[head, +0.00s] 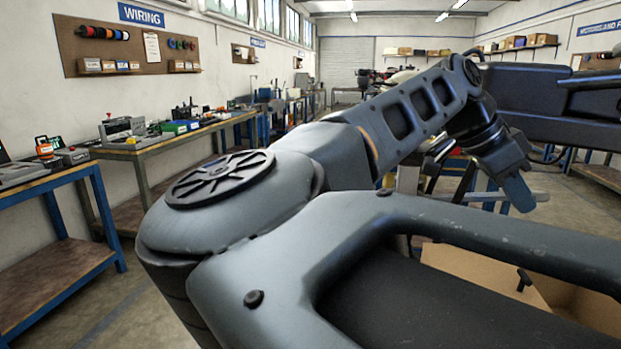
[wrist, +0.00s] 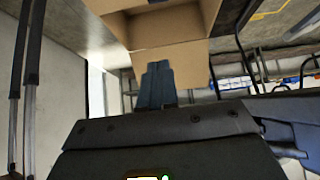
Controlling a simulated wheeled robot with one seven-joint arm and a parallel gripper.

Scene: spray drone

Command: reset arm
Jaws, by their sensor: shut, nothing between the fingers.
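My arm spans the head view from the lower middle to the upper right, bent at a raised elbow. My gripper (head: 518,188) hangs at its far end on the right, fingers pointing down. In the wrist view the two dark fingers (wrist: 157,72) are together with nothing between them. An open cardboard box (wrist: 165,30) shows beyond the fingertips in the wrist view. The gripper appears apart from it.
The cardboard box (head: 480,275) also shows at lower right in the head view, partly hidden by my arm. Workbenches with tools (head: 140,140) line the left wall. A large dark structure (head: 555,95) lies close to the gripper on the right; I cannot tell what it is.

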